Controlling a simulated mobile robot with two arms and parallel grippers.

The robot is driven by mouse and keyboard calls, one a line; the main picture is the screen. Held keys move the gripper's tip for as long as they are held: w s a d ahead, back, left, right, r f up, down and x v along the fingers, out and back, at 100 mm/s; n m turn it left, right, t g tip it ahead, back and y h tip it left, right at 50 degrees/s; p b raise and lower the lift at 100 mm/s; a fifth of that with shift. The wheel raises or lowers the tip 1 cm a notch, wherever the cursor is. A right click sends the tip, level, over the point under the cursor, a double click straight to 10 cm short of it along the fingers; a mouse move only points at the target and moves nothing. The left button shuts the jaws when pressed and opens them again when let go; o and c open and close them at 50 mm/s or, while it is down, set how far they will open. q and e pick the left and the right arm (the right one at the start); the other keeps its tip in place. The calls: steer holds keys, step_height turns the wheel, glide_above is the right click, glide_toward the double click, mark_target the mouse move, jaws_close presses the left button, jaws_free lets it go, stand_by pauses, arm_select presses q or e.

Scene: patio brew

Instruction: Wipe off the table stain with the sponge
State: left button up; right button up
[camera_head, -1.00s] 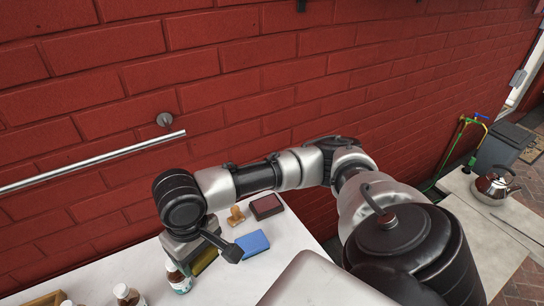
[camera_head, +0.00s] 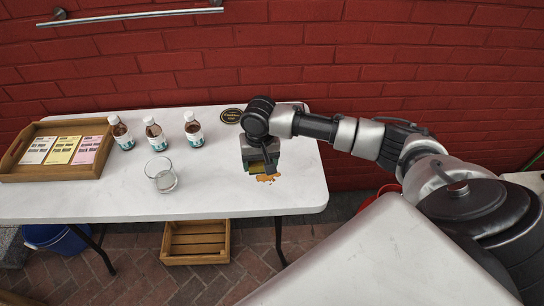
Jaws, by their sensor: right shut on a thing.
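The white table (camera_head: 220,195) stands against the brick wall. An orange-brown stain (camera_head: 268,178) shows on its right part. My right gripper (camera_head: 260,158) points down just behind the stain, shut on the sponge (camera_head: 257,167), of which a dark yellow-green part shows below the jaws. The sponge is at or close above the far edge of the stain; I cannot tell if it touches the table. The gripper hides part of the sponge and perhaps some of the stain. My left gripper is not in view.
Several brown bottles (camera_head: 154,134) stand along the back, with a clear glass (camera_head: 161,175) in front. A wooden tray (camera_head: 15,153) with cards lies at the left. A dark oval sign (camera_head: 231,115) is behind my gripper. A wooden crate (camera_head: 195,242) and blue bucket (camera_head: 55,238) are below.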

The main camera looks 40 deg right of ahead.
mark_target(269, 180)
steer(key=shift+m, duration=0.5)
steer(key=d+f, duration=0.1)
steer(key=f, duration=0.1)
steer(key=w+d+f, duration=0.1)
steer(key=d+f, duration=0.1)
steer(key=shift+w+b, duration=0.2)
steer(key=shift+b, duration=0.1)
steer(key=shift+d+f, duration=0.2)
steer(key=shift+f, duration=0.1)
steer(key=shift+s+f+b, duration=0.15)
steer(key=shift+f+b, duration=0.4)
steer(key=shift+b, duration=0.2)
step_height(269, 180, down, 4)
steer(key=b, duration=0.4)
steer(key=shift+r+b, duration=0.1)
steer(key=shift+b, duration=0.25)
steer(key=shift+f+b, duration=0.4)
steer(key=shift+b, duration=0.1)
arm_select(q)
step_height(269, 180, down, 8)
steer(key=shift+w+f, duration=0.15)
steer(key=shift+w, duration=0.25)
arm_select(e)
steer(key=shift+r, duration=0.1)
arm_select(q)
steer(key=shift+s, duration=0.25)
arm_select(e)
steer(key=o, duration=0.9)
